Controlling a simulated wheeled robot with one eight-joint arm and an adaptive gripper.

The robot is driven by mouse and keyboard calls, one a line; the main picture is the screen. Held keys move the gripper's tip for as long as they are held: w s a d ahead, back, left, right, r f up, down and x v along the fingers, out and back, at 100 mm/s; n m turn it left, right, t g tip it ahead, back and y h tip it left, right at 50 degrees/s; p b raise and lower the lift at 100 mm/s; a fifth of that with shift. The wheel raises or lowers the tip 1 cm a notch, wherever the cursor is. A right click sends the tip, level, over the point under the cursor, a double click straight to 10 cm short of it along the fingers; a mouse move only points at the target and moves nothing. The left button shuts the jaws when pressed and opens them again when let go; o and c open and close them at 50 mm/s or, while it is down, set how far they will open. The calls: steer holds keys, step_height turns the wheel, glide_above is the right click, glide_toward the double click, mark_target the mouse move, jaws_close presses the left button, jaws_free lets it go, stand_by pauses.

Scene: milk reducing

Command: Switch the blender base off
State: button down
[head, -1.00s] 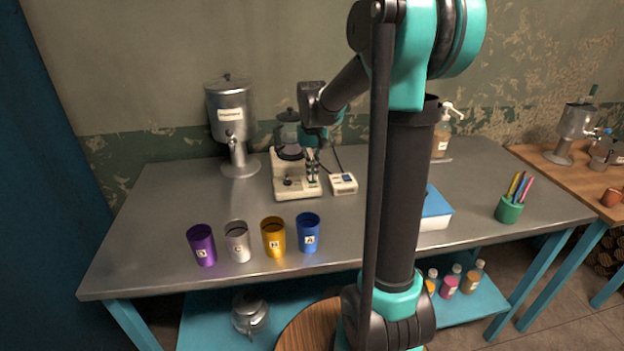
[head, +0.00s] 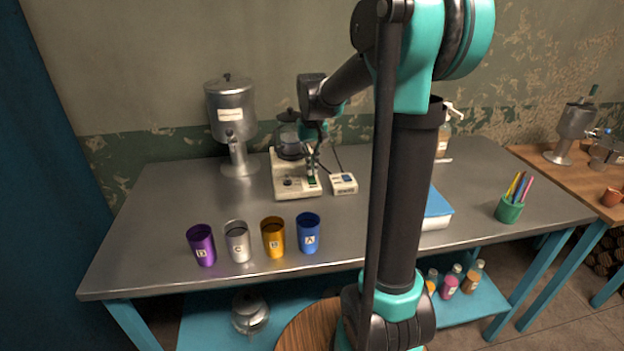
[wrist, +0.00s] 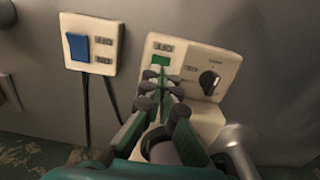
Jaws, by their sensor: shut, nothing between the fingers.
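The blender base (head: 297,187) is a cream box on the metal table in the head view, with a blender jar (head: 289,140) at its back. In the wrist view the base (wrist: 193,66) shows a dark round knob (wrist: 209,82) and a green switch (wrist: 160,61) with a small label above it. My gripper (wrist: 162,84) is shut and empty, its fingertips just at the near edge of the green switch; I cannot tell whether they touch it. In the head view my gripper (head: 312,166) is over the right side of the base.
A cream switch box (head: 343,183) with a blue switch (wrist: 77,46) stands right beside the base, joined to cables. A metal dispenser (head: 232,122) stands to the left. Purple, silver, yellow and blue cups (head: 308,233) line the front. The table between cups and base is clear.

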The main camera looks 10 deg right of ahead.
mark_target(312, 181)
steer(key=shift+r, duration=2.25)
